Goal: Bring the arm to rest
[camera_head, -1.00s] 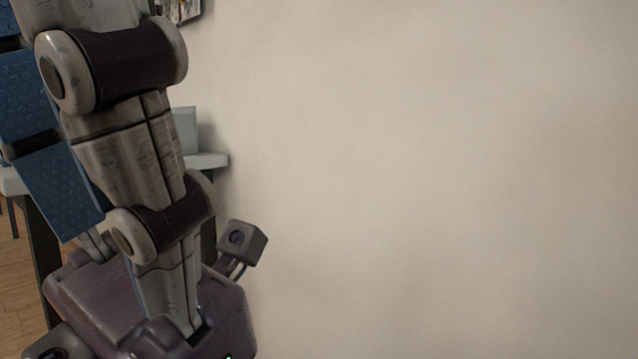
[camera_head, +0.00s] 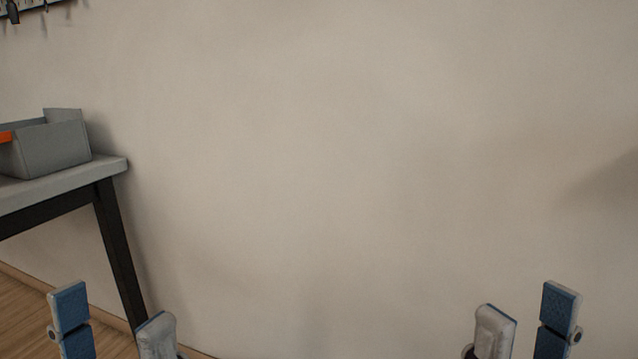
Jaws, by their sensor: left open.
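My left gripper (camera_head: 114,312) shows at the bottom left, with only its upper finger parts in the picture. Its blue-padded finger and its grey finger stand apart, with nothing between them. My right gripper (camera_head: 526,306) shows at the bottom right in a similar upright pose. Its grey finger and blue-padded finger are also apart and empty. The two grippers are far apart from each other. The rest of both arms is below the picture. No cord is in view.
A grey-topped table (camera_head: 60,188) with dark legs stands at the left. A grey bin (camera_head: 55,148) with something orange at its edge sits on it. A plain beige wall (camera_head: 330,160) fills most of the view. Wooden floor (camera_head: 40,310) shows at the lower left.

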